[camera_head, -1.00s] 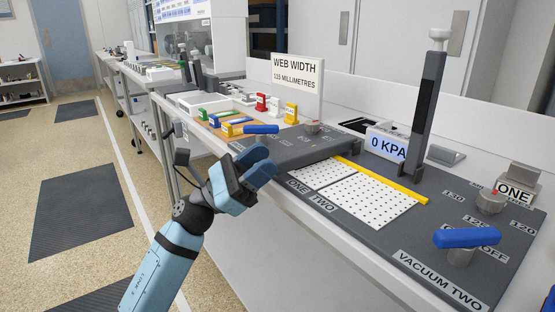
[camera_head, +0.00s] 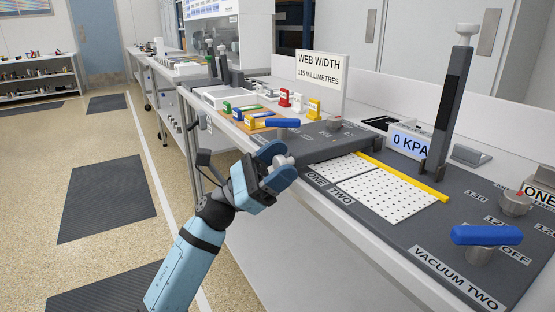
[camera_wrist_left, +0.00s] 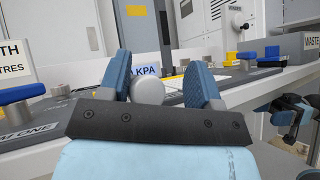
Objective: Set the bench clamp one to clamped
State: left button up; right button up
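My left gripper (camera_head: 279,164) is at the front edge of the bench, just before the dark plate with the blue-handled valve. Its two blue fingers stand apart, also in the left wrist view (camera_wrist_left: 160,85). A pale grey ball knob (camera_wrist_left: 148,91) shows between the fingers; in the head view the knob (camera_head: 284,160) is partly covered. It may belong to bench clamp one, but no label shows and its stem is hidden. I cannot tell whether a finger touches it. A dark and blue part at the right of the wrist view seems to be my right gripper (camera_wrist_left: 290,113); its fingers are unclear.
On the bench are a blue valve handle (camera_head: 283,122), a perforated white plate (camera_head: 385,190), a yellow bar (camera_head: 400,177), a dark post (camera_head: 450,95) and another blue handle (camera_head: 487,235). A web width sign (camera_head: 320,75) stands behind. The floor at left is open.

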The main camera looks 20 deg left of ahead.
pick_arm(q)
jog(key=shift+w+r, duration=0.1)
jog(key=shift+a, duration=0.15)
jog(key=shift+b+v, duration=0.6)
jog(key=shift+v, duration=0.6)
jog(key=v, duration=0.5)
pick_arm(e)
jog(key=shift+w+d+r+n, duration=0.15)
jog(key=shift+d+n, duration=0.05)
jog(key=shift+n, duration=0.2)
jog(key=shift+w+a, duration=0.1)
